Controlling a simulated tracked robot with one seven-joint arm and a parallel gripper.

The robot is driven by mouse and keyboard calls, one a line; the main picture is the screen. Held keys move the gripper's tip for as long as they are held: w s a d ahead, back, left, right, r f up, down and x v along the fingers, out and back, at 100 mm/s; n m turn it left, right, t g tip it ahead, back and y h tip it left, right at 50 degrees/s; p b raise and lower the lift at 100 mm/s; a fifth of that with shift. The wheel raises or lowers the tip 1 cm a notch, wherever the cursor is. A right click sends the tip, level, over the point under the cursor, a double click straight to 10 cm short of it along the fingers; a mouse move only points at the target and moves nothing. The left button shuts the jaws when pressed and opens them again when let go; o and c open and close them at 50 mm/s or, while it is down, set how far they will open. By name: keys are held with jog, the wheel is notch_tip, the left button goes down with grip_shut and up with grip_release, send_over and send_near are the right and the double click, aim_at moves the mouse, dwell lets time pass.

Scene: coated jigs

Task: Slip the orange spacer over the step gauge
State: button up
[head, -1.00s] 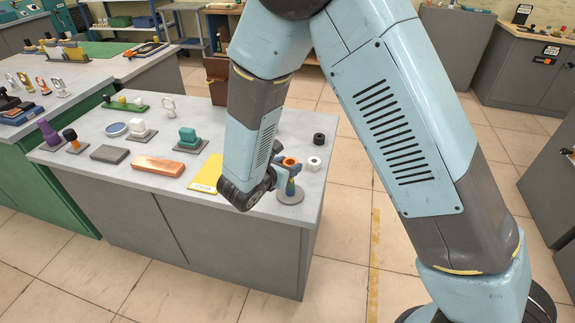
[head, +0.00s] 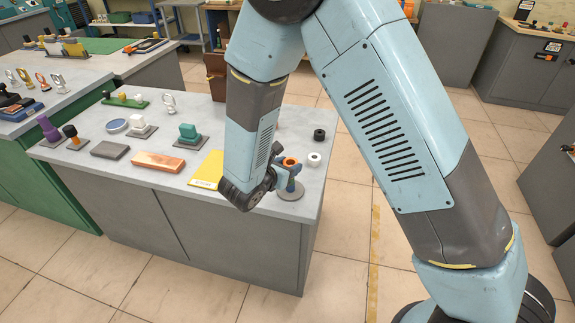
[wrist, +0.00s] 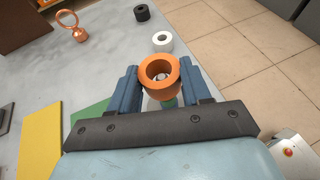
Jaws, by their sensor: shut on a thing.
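The orange spacer (wrist: 158,73) is a thick ring, held upright between the two blue fingers of my gripper (wrist: 160,82) in the wrist view. In the head view the spacer (head: 290,162) is at the table's right front, above a round grey base (head: 291,193). This base appears to belong to the step gauge, whose post is mostly hidden by my fingers and the spacer. In the wrist view a small grey tip shows inside the spacer's hole, and some green (wrist: 169,103) shows below the ring. I cannot tell how far the spacer is over the gauge.
A white ring (head: 313,159) and a black ring (head: 319,135) stand just behind the spacer. A yellow sheet (head: 207,170), an orange-brown block (head: 158,161) and a teal block on a base (head: 188,132) lie to the left. The table's right edge is close by.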

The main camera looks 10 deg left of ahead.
jog(key=shift+f, duration=0.1)
dwell(0.3)
jog(key=o, duration=1.2)
jog(key=shift+o, duration=0.2)
jog(key=v, duration=1.3)
jog(key=shift+s+a, duration=0.15)
jog(key=shift+s, duration=0.2)
